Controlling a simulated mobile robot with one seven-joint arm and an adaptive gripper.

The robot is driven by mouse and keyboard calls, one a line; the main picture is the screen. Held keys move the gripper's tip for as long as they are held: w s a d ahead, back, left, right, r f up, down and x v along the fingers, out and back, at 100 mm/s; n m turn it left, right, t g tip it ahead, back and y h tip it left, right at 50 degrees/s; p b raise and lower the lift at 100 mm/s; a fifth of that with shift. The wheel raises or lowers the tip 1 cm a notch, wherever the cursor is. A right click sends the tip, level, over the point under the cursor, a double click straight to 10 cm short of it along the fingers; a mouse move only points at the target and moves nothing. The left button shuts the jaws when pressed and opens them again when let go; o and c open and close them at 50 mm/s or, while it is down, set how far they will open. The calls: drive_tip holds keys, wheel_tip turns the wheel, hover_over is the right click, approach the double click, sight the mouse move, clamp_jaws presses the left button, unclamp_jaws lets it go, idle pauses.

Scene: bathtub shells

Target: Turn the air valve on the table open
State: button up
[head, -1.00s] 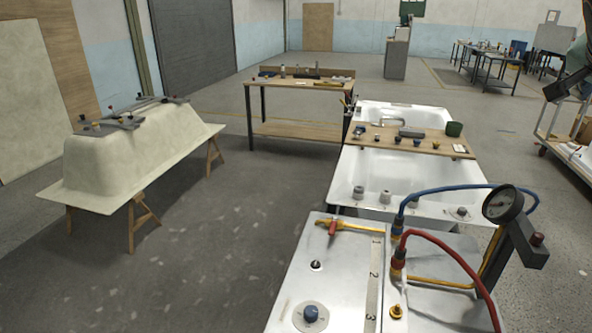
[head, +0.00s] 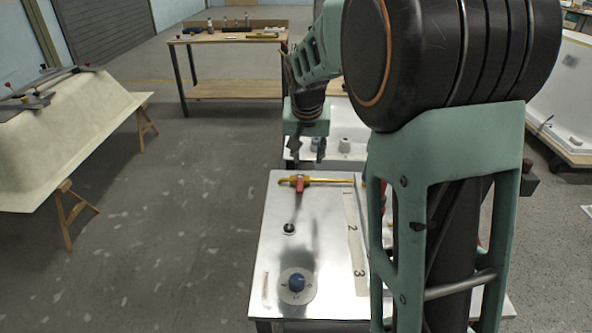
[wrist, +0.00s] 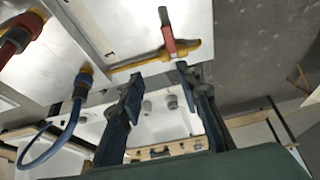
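The air valve is a red lever (head: 299,184) on a thin yellow pipe (head: 330,181), lying along the far edge of the metal table (head: 270,255). In the wrist view the red lever (wrist: 168,36) lies crosswise to the yellow pipe (wrist: 190,51). My gripper (head: 307,152) hangs above and just beyond that far edge, near the lever and apart from it. In the wrist view my gripper (wrist: 160,82) has its two fingers spread with nothing between them. My arm hides the right part of the table.
A blue knob (head: 296,283), a small black switch (head: 289,228) and a numbered strip (head: 350,240) are on the table. Blue (wrist: 62,150) and red (wrist: 15,40) hoses show in the wrist view. A white tub (head: 345,150) stands beyond.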

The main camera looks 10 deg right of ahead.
sight(300, 185)
drive_tip(key=w+f, duration=0.1)
drive_tip(key=f, duration=0.3)
drive_tip(key=w+a+f, duration=0.1)
drive_tip(key=f, duration=0.3)
drive_tip(key=w+f, duration=0.1)
drive_tip(key=f, duration=0.2)
drive_tip(key=shift+w+a+f, duration=0.15)
drive_tip(key=shift+w+f, duration=0.2)
drive_tip(key=shift+f, duration=0.05)
clamp_jaws()
